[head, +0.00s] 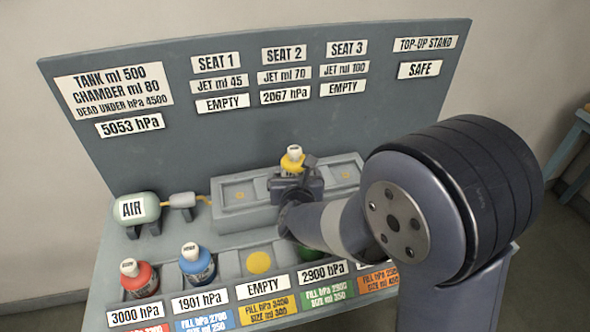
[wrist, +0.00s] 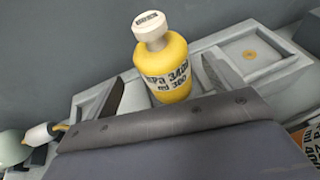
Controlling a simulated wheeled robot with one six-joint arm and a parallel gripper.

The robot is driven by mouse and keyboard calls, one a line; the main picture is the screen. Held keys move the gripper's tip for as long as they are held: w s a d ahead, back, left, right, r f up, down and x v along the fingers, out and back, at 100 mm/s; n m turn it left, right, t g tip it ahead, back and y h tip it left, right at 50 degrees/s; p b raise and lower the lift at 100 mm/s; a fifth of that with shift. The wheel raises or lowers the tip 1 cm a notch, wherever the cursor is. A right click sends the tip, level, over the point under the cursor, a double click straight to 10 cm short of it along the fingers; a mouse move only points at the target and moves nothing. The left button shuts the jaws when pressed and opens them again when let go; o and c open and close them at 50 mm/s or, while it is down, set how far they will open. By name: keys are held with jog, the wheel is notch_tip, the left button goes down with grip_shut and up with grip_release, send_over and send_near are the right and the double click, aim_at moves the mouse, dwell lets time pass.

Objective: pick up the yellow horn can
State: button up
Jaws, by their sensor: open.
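The yellow can (head: 292,162) with a white cap stands upright at seat 2, the middle place of the grey stand (head: 232,222). It also shows in the wrist view (wrist: 168,75), tilted in the picture, with part of its printed label visible. My gripper (wrist: 165,88) is open, with one finger to the left of the can and one to the right. A gap shows between the can and each finger. The can's base is hidden behind my gripper body in the wrist view. In the head view my wrist hides the can's lower part.
A red can (head: 139,279) and a blue can (head: 197,265) stand in the front rack, left of an empty yellow-marked place (head: 258,262). A green can (head: 312,250) is mostly hidden by my arm. The AIR tank (head: 136,209) is at left. A sign panel (head: 250,130) rises behind.

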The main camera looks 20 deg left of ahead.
aim_at(295, 164)
jog(key=shift+w+p, duration=0.4)
jog(key=shift+w, duration=0.1)
jog(key=x, duration=0.1)
jog(key=p+x, duration=0.1)
jog(key=x, duration=0.1)
jog(key=shift+w+r, duration=0.1)
jog(key=shift+r, duration=0.1)
jog(key=shift+w+a+f+p, duration=0.25)
jog(key=shift+w+p, duration=0.15)
jog(key=shift+w, duration=0.2)
jog(key=shift+c, duration=0.5)
jog(key=c, duration=1.1)
